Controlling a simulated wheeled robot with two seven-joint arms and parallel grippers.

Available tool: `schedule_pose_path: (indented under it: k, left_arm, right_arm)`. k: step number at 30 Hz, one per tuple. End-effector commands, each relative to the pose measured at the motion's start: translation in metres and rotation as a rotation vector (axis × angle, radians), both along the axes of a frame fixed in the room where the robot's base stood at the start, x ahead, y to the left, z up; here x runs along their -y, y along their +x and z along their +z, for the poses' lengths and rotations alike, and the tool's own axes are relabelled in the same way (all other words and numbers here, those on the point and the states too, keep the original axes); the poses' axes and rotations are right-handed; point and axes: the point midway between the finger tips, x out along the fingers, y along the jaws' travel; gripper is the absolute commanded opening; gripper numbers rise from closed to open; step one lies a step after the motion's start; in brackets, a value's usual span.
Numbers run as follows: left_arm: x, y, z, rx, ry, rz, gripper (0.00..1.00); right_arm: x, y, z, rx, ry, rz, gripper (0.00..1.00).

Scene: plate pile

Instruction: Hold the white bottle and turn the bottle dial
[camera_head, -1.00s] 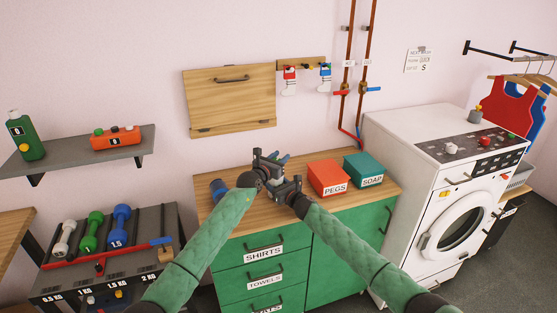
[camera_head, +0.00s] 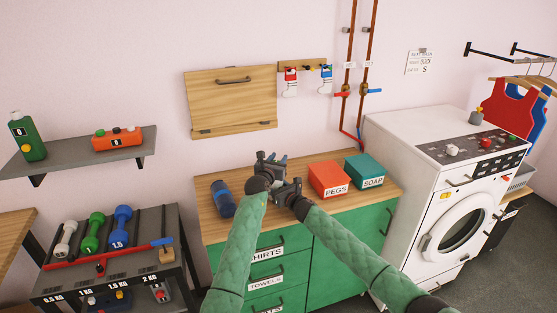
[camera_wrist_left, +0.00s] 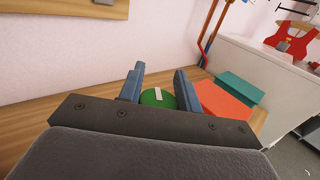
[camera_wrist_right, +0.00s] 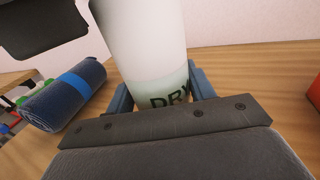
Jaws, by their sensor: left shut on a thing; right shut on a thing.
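The white bottle (camera_wrist_right: 140,45) fills the middle of the right wrist view, with dark "DRY" lettering on a pale green band. My right gripper (camera_wrist_right: 160,88) is shut on it, fingers on either side of its lower part. The green dial (camera_wrist_left: 152,99), with a white mark on its top, shows in the left wrist view. My left gripper (camera_wrist_left: 160,82) is shut on the dial from above. In the head view my left gripper (camera_head: 276,162) is just above my right gripper (camera_head: 280,186), over the wooden counter. The grippers mostly hide the bottle there.
A rolled blue towel (camera_head: 222,198) lies left of the grippers on the counter (camera_head: 208,186). A red PEGS box (camera_head: 329,176) and a teal SOAP box (camera_head: 365,168) stand to the right. The washing machine (camera_head: 440,180) is beyond them.

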Motion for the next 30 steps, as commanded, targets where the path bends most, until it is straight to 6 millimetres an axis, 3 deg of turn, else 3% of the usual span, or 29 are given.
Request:
schedule_pose_path:
  k: [8,9,12,23,30]
  left_arm:
    - [-0.003,0.000,-0.007,-0.008,0.004,0.003,0.11]
    - [-0.003,0.000,-0.007,-0.008,0.004,0.003,0.38]
    - [-0.003,0.000,-0.007,-0.008,0.004,0.003,0.56]
    - [-0.002,-0.003,-0.005,-0.007,0.002,0.002,0.56]
    - [-0.012,-0.028,-0.006,-0.006,0.001,0.002,0.56]
  right_arm:
    - [0.004,0.002,0.001,-0.001,0.001,-0.005,0.17]
    - [0.004,0.002,0.001,-0.001,0.001,-0.005,0.17]
    - [0.004,0.002,0.001,0.000,0.001,-0.005,0.17]
    - [0.002,0.002,0.002,0.001,0.002,-0.003,0.17]
    - [0.002,0.001,0.002,0.001,0.002,-0.003,0.17]
